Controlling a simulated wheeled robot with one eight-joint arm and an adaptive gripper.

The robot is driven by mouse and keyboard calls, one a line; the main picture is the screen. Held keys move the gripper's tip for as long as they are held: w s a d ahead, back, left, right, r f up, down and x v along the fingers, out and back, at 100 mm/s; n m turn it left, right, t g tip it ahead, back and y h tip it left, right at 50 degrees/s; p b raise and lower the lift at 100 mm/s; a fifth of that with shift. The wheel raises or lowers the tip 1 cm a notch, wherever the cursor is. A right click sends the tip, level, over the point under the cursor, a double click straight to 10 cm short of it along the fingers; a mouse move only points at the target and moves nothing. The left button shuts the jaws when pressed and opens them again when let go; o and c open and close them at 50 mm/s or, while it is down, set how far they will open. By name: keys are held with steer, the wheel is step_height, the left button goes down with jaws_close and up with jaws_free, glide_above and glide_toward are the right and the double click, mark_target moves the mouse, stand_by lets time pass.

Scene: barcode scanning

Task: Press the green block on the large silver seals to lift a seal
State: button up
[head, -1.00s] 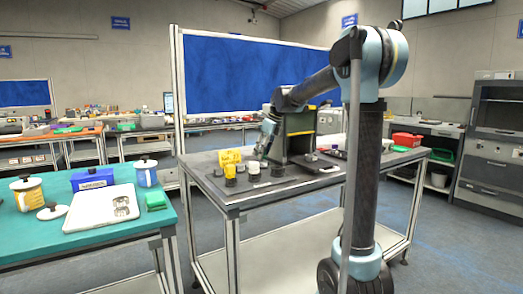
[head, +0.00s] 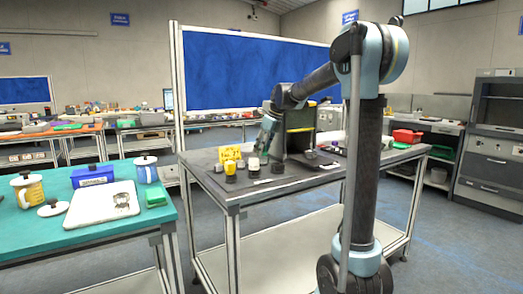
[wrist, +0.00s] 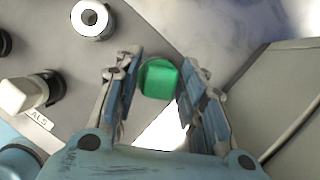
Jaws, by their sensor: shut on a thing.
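In the wrist view the green block (wrist: 160,80) sits between the two blue-padded fingertips of my gripper (wrist: 158,85), which is shut on it. A dark round edge shows behind the block; I cannot tell if they touch. In the head view my gripper (head: 264,150) is over the grey table (head: 225,189), and the block is too small to make out. A silver ring with a white face and dark centre (wrist: 92,18) is at the top left of the wrist view. I cannot tell whether it is one of the large silver seals.
A white-topped piece (wrist: 25,95) stands by a partly hidden label ending "ALS" (wrist: 40,121). A yellow block (head: 229,154) and black pieces stand near my gripper. A dark box (head: 298,130) stands close behind. A teal table (head: 95,230) holds a white tray (head: 90,219).

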steer(key=shift+f, duration=0.65)
stand_by(1.6)
steer(key=shift+r, duration=0.1)
steer(key=shift+r, duration=3.45)
